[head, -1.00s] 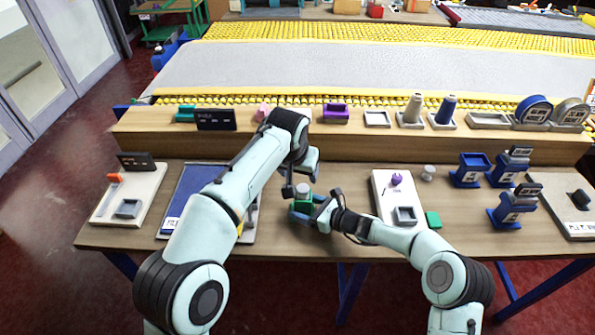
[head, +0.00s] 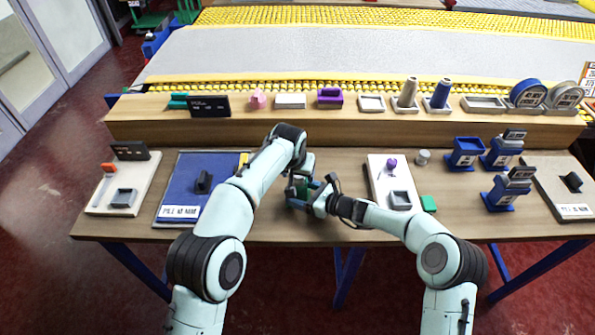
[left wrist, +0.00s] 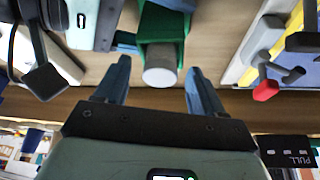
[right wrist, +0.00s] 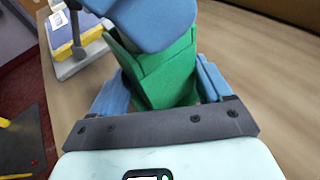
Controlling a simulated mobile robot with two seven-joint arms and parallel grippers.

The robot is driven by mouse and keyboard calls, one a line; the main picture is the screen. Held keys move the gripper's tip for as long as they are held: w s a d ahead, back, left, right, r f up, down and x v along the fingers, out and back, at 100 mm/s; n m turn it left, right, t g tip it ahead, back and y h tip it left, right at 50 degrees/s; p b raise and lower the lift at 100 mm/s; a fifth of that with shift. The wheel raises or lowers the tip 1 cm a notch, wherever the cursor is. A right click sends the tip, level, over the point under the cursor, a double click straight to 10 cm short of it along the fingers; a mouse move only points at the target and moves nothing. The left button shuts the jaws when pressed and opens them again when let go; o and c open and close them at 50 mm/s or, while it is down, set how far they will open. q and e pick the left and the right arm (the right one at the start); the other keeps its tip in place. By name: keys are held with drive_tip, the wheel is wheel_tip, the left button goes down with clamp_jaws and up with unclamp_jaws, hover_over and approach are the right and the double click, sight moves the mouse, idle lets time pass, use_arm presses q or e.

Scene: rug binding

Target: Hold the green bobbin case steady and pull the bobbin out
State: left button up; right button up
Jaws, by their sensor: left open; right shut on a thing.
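The green bobbin case (right wrist: 165,80) is between the blue fingers of my right gripper (right wrist: 160,95), which is shut on it. In the head view the case (head: 301,187) is mostly covered by my grippers. The pale round end of the bobbin (left wrist: 160,76) shows at the open end of the case (left wrist: 162,25) in the left wrist view. My left gripper (left wrist: 158,85) is open, one finger to each side of the bobbin, with gaps on both sides. One blue left finger crosses in front of the case in the right wrist view.
A blue board (head: 182,215) lies to the left. The raised shelf (head: 240,126) runs behind.

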use_arm(q)
drive_tip(key=c, duration=1.2)
drive_tip(key=shift+r, duration=0.2)
drive_tip(key=shift+r, duration=4.05)
use_arm(e)
drive_tip(key=o, duration=0.7)
drive_tip(key=shift+o, duration=0.2)
drive_tip(key=shift+d, duration=0.1)
drive_tip(key=v, duration=1.2)
